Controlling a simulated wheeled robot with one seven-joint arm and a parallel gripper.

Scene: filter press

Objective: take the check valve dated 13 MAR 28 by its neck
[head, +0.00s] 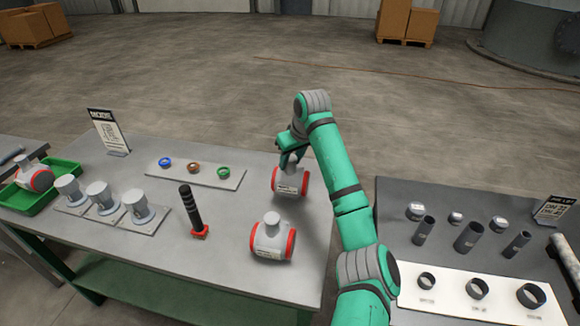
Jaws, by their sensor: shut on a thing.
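A grey check valve with red end rings (290,181) is near the back right of the left table, under my arm. My gripper (290,161) reaches down from above and is shut on its neck; the fingertips are partly hidden by the arm. A second check valve (272,238) stands apart on the table nearer the front, neck up. A third check valve (36,176) lies in a green tray (63,172) at the far left. The labels on the valves are too small to read, so I cannot tell which is dated 13 MAR 28.
A black tool with a red base (193,212) stands mid-table, beside several grey flanged parts (103,197). A board with coloured rings (195,172) and a sign (107,132) are behind. The right table (390,200) holds black tubes and a ring board.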

